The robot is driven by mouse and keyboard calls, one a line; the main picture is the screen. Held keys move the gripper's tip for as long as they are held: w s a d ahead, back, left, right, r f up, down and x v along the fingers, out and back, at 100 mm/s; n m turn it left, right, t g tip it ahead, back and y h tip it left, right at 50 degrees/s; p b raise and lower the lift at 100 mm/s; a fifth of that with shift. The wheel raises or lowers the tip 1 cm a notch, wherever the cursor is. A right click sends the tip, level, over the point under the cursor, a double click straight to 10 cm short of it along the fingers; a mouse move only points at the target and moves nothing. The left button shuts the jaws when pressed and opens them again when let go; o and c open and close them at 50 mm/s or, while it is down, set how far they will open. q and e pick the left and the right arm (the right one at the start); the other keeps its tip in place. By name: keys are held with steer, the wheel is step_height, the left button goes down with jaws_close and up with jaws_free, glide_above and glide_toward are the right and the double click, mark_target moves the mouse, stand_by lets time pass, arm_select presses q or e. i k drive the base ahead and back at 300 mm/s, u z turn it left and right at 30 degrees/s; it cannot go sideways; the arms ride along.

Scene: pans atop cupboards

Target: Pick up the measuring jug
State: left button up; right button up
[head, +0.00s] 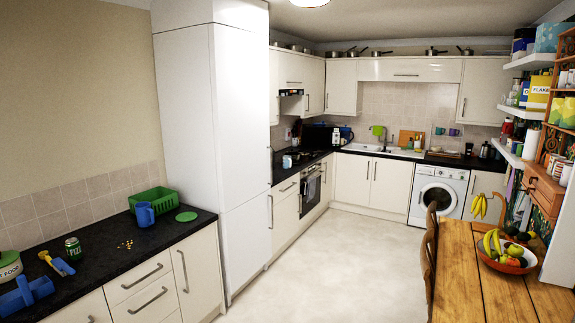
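A blue jug (145,214) with a handle stands upright on the dark left counter (108,258), in front of a green basket; it is the likeliest measuring jug, but I see no markings on it. A smaller light-blue vessel (287,161) stands on the far counter near the hob; it is too small to make out well. Neither of my grippers shows in the head view.
A green basket (151,197) and a flat green disc (186,216) are close to the jug. A green can (74,248) and several blue items lie further left. A tall white cupboard (215,150) borders the counter. The floor (335,265) is clear; a wooden table (475,290) stands right.

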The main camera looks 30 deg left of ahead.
mark_target(286, 159)
steer(key=u, duration=0.35)
steer(key=k, duration=0.45)
steer(key=u, duration=0.8)
steer(key=i, duration=0.65)
steer(key=z, duration=0.35)
steer(key=i, duration=2.1)
steer(key=z, duration=0.65)
steer(key=i, duration=1.7)
steer(key=u, duration=0.7)
steer(key=i, duration=2.05)
steer(key=u, duration=0.4)
steer(key=i, duration=1.35)
steer(key=u, duration=0.05)
